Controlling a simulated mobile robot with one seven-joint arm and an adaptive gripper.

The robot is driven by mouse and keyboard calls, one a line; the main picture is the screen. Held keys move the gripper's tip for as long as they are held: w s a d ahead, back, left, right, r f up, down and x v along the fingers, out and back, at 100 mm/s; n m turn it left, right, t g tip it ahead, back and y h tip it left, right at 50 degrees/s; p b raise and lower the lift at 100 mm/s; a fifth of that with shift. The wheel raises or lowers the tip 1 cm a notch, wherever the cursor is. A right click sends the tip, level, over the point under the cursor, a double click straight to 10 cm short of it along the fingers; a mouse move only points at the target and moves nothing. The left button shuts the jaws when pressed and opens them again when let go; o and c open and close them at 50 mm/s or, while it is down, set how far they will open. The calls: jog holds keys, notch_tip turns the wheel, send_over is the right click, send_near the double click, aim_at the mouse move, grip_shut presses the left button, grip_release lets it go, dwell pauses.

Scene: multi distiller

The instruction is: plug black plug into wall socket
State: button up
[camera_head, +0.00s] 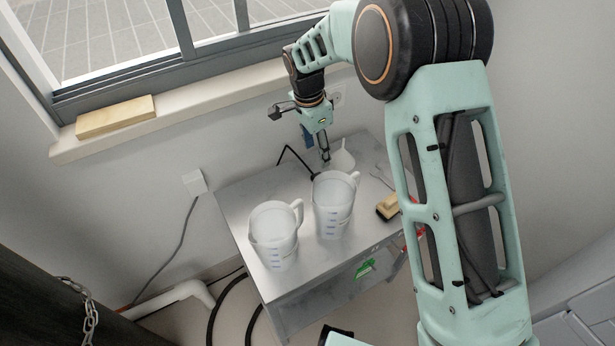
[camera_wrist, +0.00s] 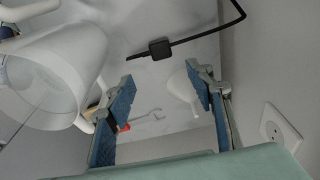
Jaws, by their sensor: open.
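The black plug (camera_wrist: 159,48) lies on the table top with its black cable running right and bending up in the wrist view. In the head view the black cable (camera_head: 291,152) shows behind the pitchers, and the plug is mostly hidden. The wall socket (camera_wrist: 279,128) is a white plate at the right of the wrist view. It also shows on the wall behind my gripper in the head view (camera_head: 338,97). My gripper (camera_wrist: 162,82) is open and empty, pointing down over the table's back. The plug appears beyond its fingertips, not between them.
Two white pitchers (camera_head: 273,238) (camera_head: 332,207) stand on the table (camera_head: 238,201). A white funnel-like vessel (camera_head: 342,158) is close to my gripper. A white outlet box (camera_head: 195,182) with a grey cord is on the wall.

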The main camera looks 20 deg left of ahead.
jog(key=shift+s+a+f, duration=0.25)
jog(key=shift+a+f, duration=0.1)
jog(key=shift+a, duration=0.05)
send_over(318, 174)
jog(key=s, duration=0.2)
notch_tip(318, 174, down, 5)
jog(key=shift+s+a+f+b, duration=0.1)
jog(key=shift+s+b, duration=0.05)
jog(key=shift+b, duration=0.15)
jog(key=shift+f, duration=0.15)
jog(key=shift+w+d+f+b, duration=0.1)
jog(key=shift+w+f, duration=0.1)
jog(key=shift+f, duration=0.65)
jog(key=shift+w+d+f+b, duration=0.1)
jog(key=shift+w+f, duration=0.1)
jog(key=shift+f, duration=0.7)
jog(key=shift+w+d+f+b, duration=0.1)
jog(key=shift+w+f, duration=0.1)
jog(key=shift+f, duration=0.65)
jog(key=shift+c, duration=0.2)
